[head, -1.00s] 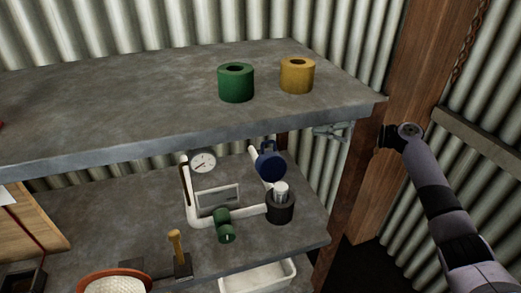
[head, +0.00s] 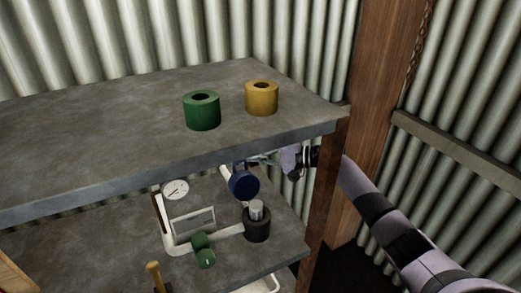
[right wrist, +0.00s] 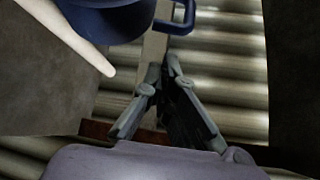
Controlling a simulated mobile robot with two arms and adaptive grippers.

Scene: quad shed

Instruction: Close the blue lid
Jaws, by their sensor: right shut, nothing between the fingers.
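The blue lid (head: 243,184) stands raised and tilted on the white pipe assembly on the lower shelf, above and behind a dark cup (head: 257,228) with a light grey cylinder (head: 256,208) protruding from its top. My right gripper (head: 259,160) reaches in under the upper shelf from the right, close behind and right of the lid. In the right wrist view the lid (right wrist: 112,22) and its loop handle (right wrist: 181,20) lie just beyond my shut, empty fingertips (right wrist: 164,68). I cannot tell whether they touch the handle. My left gripper is out of view.
The upper shelf (head: 120,140) overhangs the work space and carries a green ring (head: 202,112) and a yellow ring (head: 262,99). A brown post (head: 325,190) stands beside my right arm. A gauge (head: 175,190) and a green valve handle (head: 204,252) sit left of the cup.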

